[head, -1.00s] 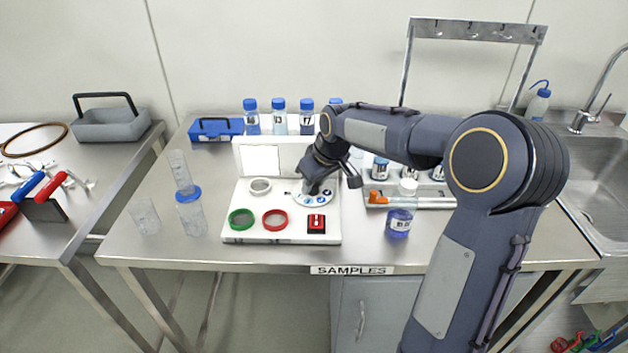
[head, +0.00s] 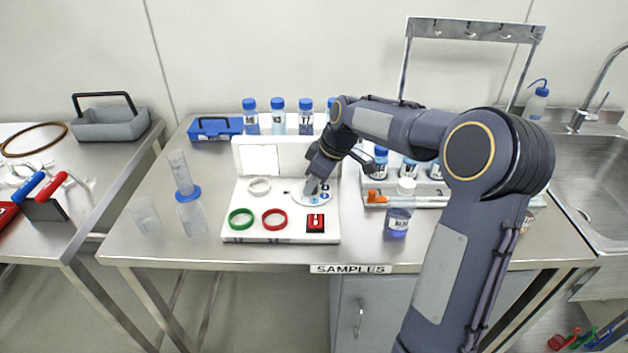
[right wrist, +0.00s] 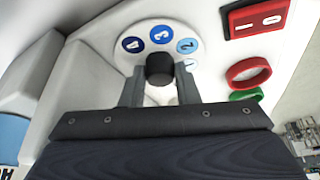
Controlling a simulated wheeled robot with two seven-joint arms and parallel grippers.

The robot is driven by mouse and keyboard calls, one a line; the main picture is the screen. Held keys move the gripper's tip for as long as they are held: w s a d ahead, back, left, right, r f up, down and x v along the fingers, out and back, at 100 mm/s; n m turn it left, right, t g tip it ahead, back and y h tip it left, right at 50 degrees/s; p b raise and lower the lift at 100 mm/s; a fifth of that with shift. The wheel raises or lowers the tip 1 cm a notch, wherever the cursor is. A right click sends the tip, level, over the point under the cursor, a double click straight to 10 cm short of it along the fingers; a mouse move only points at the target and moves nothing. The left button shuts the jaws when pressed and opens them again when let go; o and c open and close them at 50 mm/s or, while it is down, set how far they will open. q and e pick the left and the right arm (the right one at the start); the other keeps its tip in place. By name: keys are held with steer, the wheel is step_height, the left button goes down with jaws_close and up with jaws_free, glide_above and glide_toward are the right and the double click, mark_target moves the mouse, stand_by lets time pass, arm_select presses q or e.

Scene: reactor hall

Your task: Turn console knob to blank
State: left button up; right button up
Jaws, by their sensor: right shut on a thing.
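The white console (head: 232,205) stands on the steel table. Its round white dial plate carries blue number discs, seen close in the right wrist view (right wrist: 170,32). A dark round knob (right wrist: 159,66) sits at the middle of this plate. My right gripper (head: 311,190) reaches down onto the dial and is shut on the knob, with one finger on each side of it in the right wrist view (right wrist: 159,80). The gripper hides the knob in the head view. The knob's pointer and the blank position cannot be made out. My left gripper is not in view.
Blue-capped bottles (head: 278,118) stand behind.

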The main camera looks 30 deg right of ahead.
mark_target(325, 195)
steer(key=o, duration=1)
steer(key=shift+v, duration=3.95)
steer(key=shift+a, duration=0.1)
steer(key=s+a+r+m+t+p, duration=0.15)
steer(key=s+a+m, duration=0.5)
steer(key=s, duration=0.75)
steer(key=s+a+f+m, duration=0.1)
steer(key=s+a+f, duration=0.1)
steer(key=s, duration=0.2)
steer(key=s+a+f, duration=0.2)
steer(key=s+a, duration=0.1)
steer(key=s, duration=0.1)
steer(key=s+a+f+m+y, duration=0.1)
steer(key=s+a+f, duration=0.1)
steer(key=s, duration=0.2)
steer(key=shift+s+a+m+t, duration=0.25)
steer(key=shift+a+m, duration=0.05)
steer(key=shift+m, duration=0.05)
